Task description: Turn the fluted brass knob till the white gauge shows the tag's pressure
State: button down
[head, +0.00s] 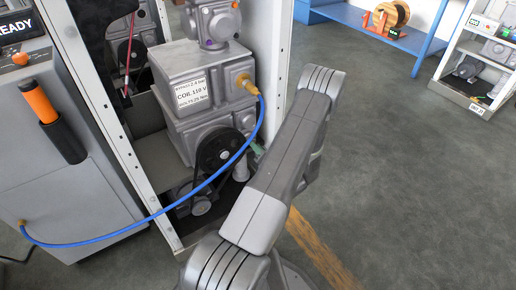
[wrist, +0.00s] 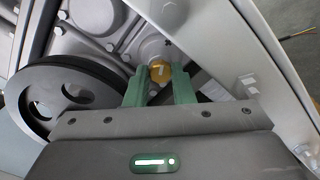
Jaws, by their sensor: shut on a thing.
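The brass knob (wrist: 160,71) shows in the wrist view, on a grey housing, with a pale mark on its face. My gripper (wrist: 160,80) has its green fingers on both sides of it, shut on it. In the head view only a bit of green finger (head: 257,149) shows beside the pump housing, and my arm hides the knob. The white tag (head: 192,93) is on the grey block; its top line seems to read BYPASS 2.4 bar, but is small. I cannot make out the white gauge in either view.
A black pulley wheel (wrist: 68,97) is close left of my gripper. A white frame post (wrist: 225,50) slants close on the right. A blue hose (head: 170,208) runs from a brass fitting (head: 247,84) to the grey cabinet (head: 75,190). Open floor (head: 410,180) lies to the right.

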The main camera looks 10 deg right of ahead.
dwell(0.4)
jog(key=c, duration=1.2)
grip_release()
jog(key=shift+c, duration=0.2)
jog(key=shift+s, duration=0.1)
jog(key=p+v, duration=0.2)
jog(key=v, duration=1.1)
jog(key=shift+s+p, duration=0.35)
jog(key=shift+p, duration=0.05)
jog(key=shift+d, duration=0.1)
jog(key=b+x, duration=0.2)
jog(key=x, duration=1.2)
jog(key=shift+b, duration=0.4)
jog(key=shift+s+d, duration=0.1)
